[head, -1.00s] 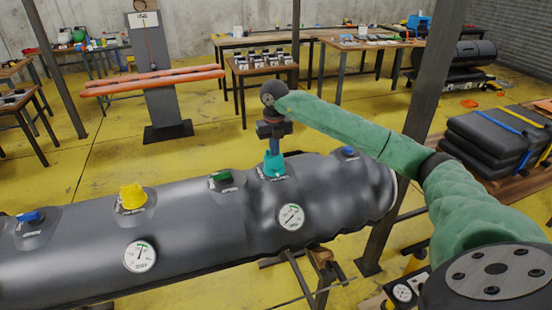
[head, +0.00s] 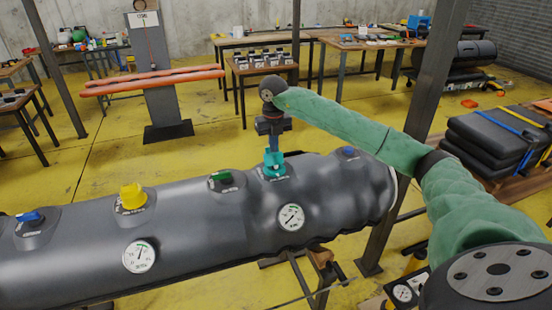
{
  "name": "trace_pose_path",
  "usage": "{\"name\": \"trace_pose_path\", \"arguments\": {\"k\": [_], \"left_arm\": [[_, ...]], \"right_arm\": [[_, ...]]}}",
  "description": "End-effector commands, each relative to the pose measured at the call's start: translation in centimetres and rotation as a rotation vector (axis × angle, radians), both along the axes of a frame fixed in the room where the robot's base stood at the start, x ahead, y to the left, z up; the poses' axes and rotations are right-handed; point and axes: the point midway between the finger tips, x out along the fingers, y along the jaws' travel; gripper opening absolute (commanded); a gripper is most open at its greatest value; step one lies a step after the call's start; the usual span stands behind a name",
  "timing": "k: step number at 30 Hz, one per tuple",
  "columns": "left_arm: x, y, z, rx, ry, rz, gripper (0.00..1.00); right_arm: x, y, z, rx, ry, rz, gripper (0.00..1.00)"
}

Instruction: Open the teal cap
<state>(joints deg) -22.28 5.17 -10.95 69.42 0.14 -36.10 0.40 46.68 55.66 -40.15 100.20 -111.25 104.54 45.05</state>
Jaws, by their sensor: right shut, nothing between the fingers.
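The teal cap (head: 274,167) sits on top of the dark grey inflatable tube (head: 190,238), right of the middle of its length. My right gripper (head: 273,150) points straight down at the teal cap, with its fingertips at the top of the cap. The gripper is shut, with nothing between its fingers. Whether its tips touch the cap is too small to tell. The cap looks seated on its valve patch. My left gripper is not in view.
Other caps on the tube are yellow (head: 132,196), green (head: 221,177) and blue (head: 348,151), with another blue one at the left. Two gauges (head: 291,217) face front. A dark post (head: 405,140) stands behind my right arm. Folded boats (head: 495,140) lie at the right.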

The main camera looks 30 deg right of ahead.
Motion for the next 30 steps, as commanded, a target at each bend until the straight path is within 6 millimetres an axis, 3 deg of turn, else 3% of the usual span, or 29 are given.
{"name": "trace_pose_path", "arguments": {"k": [1, 2, 30], "left_arm": [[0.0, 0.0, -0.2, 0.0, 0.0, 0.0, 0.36], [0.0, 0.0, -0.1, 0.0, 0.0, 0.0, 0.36], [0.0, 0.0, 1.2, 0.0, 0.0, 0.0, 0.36]], "right_arm": [[-0.3, 0.2, -1.1, -0.001, 0.013, 0.0, 0.0], [-0.5, 0.2, -1.0, -0.001, 0.013, 0.0, 0.0], [-4.5, 1.1, 3.4, -0.001, 0.006, 0.002, 0.0]]}}
